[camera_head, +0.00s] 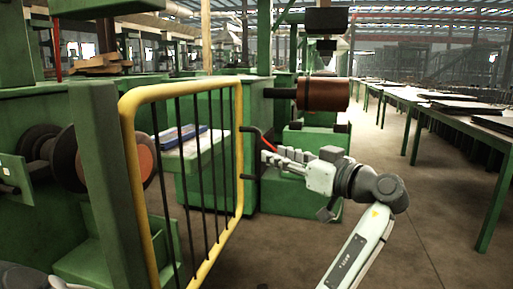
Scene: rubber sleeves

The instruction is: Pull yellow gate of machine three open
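The yellow gate (238,150) is a tubular frame with thin black bars, standing upright in the left middle of the head view. A dark curved handle (258,140) sticks out from its right upright.
Green machine parts with a round roller (140,160) stand left of the gate. Behind my gripper is a green machine with a brown cylinder (325,94). Green tables (460,122) line the right side. The floor (425,225) at the lower right is clear.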

